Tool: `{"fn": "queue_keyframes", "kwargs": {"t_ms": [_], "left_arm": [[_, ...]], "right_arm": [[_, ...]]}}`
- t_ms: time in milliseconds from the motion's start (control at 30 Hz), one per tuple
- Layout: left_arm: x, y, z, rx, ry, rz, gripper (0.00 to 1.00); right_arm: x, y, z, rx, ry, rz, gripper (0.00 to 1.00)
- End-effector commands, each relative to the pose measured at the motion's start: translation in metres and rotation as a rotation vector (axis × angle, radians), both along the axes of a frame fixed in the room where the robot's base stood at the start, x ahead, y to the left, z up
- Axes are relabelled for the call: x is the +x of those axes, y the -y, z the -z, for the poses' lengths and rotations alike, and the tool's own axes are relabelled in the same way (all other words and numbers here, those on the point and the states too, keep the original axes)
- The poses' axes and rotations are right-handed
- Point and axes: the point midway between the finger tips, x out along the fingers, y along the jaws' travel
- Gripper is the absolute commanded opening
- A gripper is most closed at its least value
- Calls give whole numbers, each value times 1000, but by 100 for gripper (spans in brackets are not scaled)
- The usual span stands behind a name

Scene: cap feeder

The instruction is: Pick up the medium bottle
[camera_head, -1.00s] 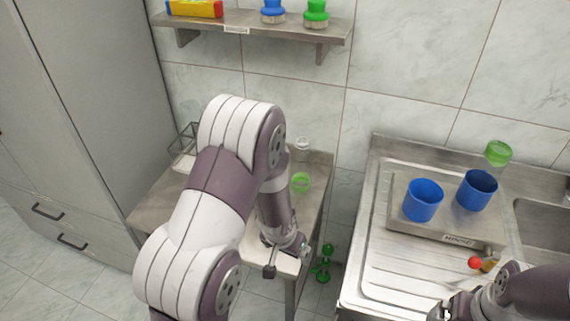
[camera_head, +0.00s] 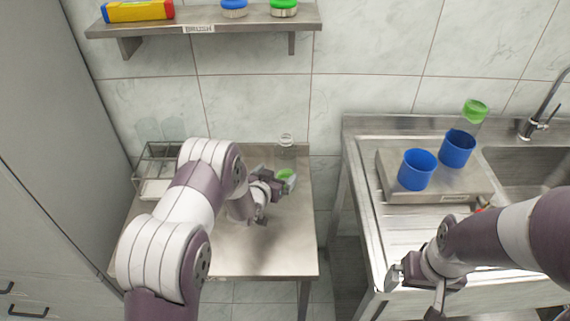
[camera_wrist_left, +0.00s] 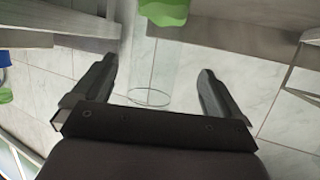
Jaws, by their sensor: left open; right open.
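A clear bottle with a green part (camera_head: 285,174) stands towards the back of the left metal table, partly hidden by my left gripper. In the left wrist view a clear bottle (camera_wrist_left: 152,72) with a green part (camera_wrist_left: 165,12) shows between and beyond the two fingers, apart from both. My left gripper (camera_head: 277,199) is open, close beside the bottle; it also shows in the left wrist view (camera_wrist_left: 155,88). Another clear vessel (camera_head: 286,139) stands behind. I cannot tell the bottles' relative sizes. My right gripper (camera_head: 415,290) is open and empty at the sink counter's front edge.
A rack (camera_head: 157,187) with clear vessels stands at the left table's back left. Two blue cups (camera_head: 416,171) (camera_head: 457,149) stand on a raised block; a green-topped clear vessel (camera_head: 475,110) is behind them. A shelf (camera_head: 215,20) hangs above. The left table's front is clear.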

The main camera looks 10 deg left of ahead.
Motion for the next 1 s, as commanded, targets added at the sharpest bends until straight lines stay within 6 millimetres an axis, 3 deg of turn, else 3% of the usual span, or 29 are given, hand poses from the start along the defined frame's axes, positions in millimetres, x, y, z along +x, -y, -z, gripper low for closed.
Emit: {"fn": "queue_keyframes", "kwargs": {"t_ms": [400,667,833,1000], "left_arm": [[55,18,25,2,-2,-1,100],[61,19,27,1,-3,-1,100],[61,19,27,1,-3,-1,48],[61,19,27,1,-2,-1,46]], "right_arm": [[0,0,-12,0,0,0,100],[0,0,-12,0,0,0,100],[0,0,-12,0,0,0,100],[0,0,-12,0,0,0,100]]}}
